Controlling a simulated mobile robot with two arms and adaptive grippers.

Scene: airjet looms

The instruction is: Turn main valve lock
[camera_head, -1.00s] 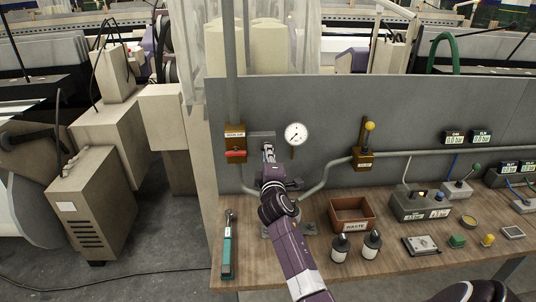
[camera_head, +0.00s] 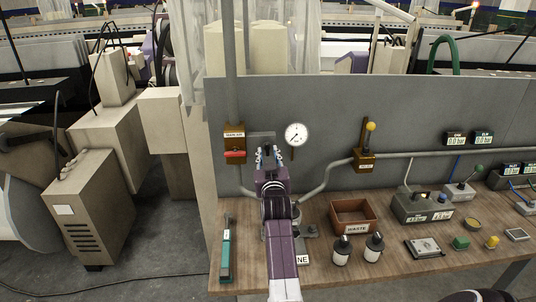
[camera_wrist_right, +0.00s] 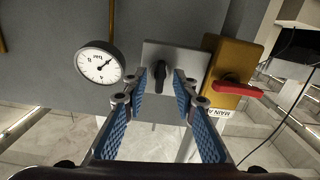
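The main air valve is a brown box (camera_head: 234,141) with a red handle (camera_head: 235,155) lying horizontally, left of my right gripper (camera_head: 270,158). In the right wrist view, the box (camera_wrist_right: 232,62) and its red handle (camera_wrist_right: 239,87) are at the right, outside the fingers. My right gripper (camera_wrist_right: 161,98) is open, with blue padded fingers apart. A black knob (camera_wrist_right: 160,72) on a grey plate (camera_wrist_right: 188,56) lies between and just beyond the fingertips, with no clear contact. In the head view my gripper hides the knob and part of the plate (camera_head: 258,136). My left gripper is not in view.
A round gauge (camera_head: 296,134) sits right of the plate. A brown valve with a yellow-knobbed lever (camera_head: 364,159) is further right. The bench holds a green-handled tool (camera_head: 226,252), a waste bin (camera_head: 335,214), two bottles and several control boxes.

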